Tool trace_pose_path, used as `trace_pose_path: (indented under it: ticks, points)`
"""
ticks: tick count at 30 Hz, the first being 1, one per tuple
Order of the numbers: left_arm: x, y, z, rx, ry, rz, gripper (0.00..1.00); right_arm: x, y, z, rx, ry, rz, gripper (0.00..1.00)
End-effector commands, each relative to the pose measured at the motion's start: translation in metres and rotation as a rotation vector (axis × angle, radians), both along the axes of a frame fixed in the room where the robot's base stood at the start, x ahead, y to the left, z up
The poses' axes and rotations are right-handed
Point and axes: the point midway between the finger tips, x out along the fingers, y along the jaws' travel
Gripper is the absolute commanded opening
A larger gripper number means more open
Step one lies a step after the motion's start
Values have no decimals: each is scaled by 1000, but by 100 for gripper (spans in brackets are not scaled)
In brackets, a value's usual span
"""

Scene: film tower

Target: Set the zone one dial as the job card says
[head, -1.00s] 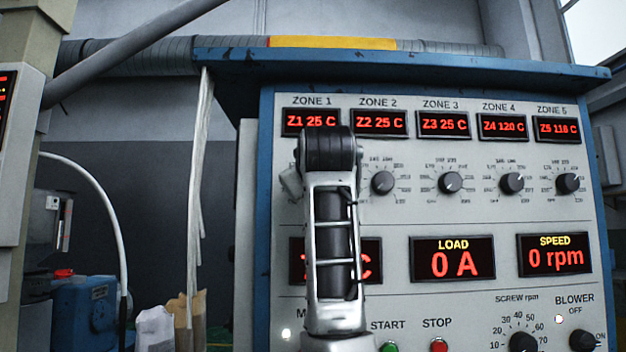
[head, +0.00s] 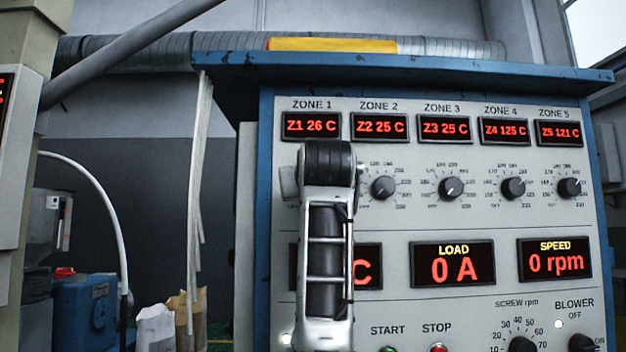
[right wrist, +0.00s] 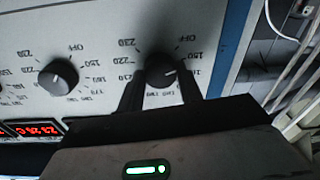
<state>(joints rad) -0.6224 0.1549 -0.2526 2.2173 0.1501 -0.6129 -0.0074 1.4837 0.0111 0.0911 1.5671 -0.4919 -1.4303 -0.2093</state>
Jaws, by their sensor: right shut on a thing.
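The zone one dial (right wrist: 161,70) is a black round knob on the white panel, seen upside down in the right wrist view. My right gripper (right wrist: 161,82) has its two dark fingers on either side of it and is shut on it. The dial's white mark points to the right in that view, near the 150 or 160 label; the exact value is unclear. In the head view my right arm hides this dial. The zone one display (head: 311,125) reads Z1 26 C. My left gripper is not in view. No job card can be made out.
The zone two dial (head: 383,187) is close beside the held one; it also shows in the right wrist view (right wrist: 58,77). More zone dials follow to the right. Start (head: 389,349) and stop (head: 437,348) buttons sit lower. White strands (head: 199,160) hang left of the cabinet.

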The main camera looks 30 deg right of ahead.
Motion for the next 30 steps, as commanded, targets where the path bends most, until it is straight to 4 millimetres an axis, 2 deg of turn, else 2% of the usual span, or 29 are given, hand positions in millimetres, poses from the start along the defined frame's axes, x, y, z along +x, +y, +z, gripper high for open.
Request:
trace_pose_path:
  ticks: [1,22,26,30]
  points:
    - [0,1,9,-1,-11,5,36,0,1,2,41,-24,2,13]
    - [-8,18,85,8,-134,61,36,1,2,2,608,-370,2,13]
    - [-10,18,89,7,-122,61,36,1,2,2,707,-430,2,13]
    - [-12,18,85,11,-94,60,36,1,2,2,799,-487,0,13]
